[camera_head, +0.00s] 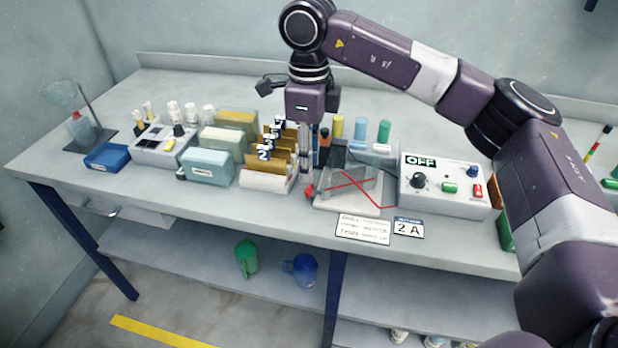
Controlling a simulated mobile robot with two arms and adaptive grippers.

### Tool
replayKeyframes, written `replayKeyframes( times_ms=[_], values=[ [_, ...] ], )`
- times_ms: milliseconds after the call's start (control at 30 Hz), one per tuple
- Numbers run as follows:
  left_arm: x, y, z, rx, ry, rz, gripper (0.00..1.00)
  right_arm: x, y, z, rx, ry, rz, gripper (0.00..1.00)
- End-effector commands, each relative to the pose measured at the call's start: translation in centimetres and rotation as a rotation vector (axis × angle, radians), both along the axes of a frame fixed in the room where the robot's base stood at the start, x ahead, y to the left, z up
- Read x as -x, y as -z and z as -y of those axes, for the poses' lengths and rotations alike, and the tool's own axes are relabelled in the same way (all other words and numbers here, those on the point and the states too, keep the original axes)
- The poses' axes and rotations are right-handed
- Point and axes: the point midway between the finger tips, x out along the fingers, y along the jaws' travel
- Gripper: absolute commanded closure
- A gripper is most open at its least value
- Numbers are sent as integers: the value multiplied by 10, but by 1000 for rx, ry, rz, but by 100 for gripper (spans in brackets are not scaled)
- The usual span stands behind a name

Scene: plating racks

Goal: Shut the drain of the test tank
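The clear test tank (350,183) stands on a pale base near the front edge of the bench, with a red lead across it. A small red knob (309,191) sits at the tank's front left corner; it looks like the drain tap, but its position is too small to read. My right gripper (306,180) points down from above, its fingertips just over or at the red knob. I cannot tell whether they touch it or how far apart they are. My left gripper is not in view.
A power box (445,187) with an OFF display stands right of the tank. Brown numbered plates in a rack (268,180) stand close on the left. Colored bottles (360,128) stand behind. Cards (363,229) lie in front. My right arm spans the right side.

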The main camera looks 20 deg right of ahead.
Motion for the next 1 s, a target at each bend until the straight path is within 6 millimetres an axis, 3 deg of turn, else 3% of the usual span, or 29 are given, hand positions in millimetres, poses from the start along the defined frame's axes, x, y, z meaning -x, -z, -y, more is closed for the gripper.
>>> replayKeyframes(
  times_ms=[100, 333, 1000],
  values=[
    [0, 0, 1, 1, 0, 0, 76, -1, -26, 0, -1, 1, 3, 70],
    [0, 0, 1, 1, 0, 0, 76, 0, -53, 0, -1, 0, 1, 70],
    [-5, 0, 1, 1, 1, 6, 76, 0, -57, 0, 0, 0, 0, 70]
  ],
)
